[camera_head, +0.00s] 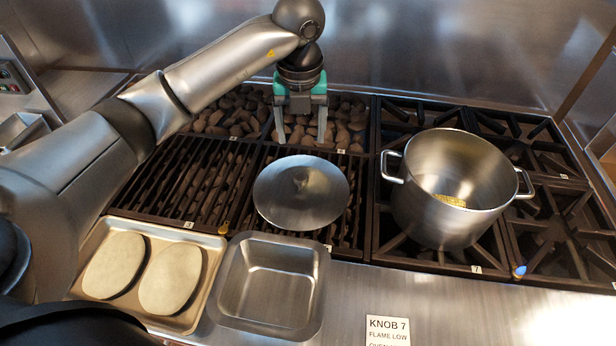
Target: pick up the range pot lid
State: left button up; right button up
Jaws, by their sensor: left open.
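The pot lid (301,192) is a round, shiny metal disc lying on the grill grate in the middle of the view, with a small blurred knob at its centre. My left gripper (302,138) is open, with its two grey fingers pointing down just behind the lid's far edge. Nothing shows between the fingers. Whether a fingertip touches the lid cannot be told. The large steel pot (443,215) stands uncovered on the burners to the right, with two side handles and something yellow inside. My right gripper is not in view.
A tray (205,238) with two flat pale oval pieces sits at the front left. An empty square metal pan (270,325) is beside it, in front of the lid. Lava-like stones (230,115) fill the back grill. Free counter shows at front right, near a label card (388,331).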

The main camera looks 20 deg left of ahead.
aim_at(301, 176)
pick_arm(q)
jog(key=f, duration=1.4)
jog(key=shift+w+a+f, duration=0.15)
jog(key=shift+w+a, duration=0.2)
jog(key=shift+w, duration=0.05)
grip_shut()
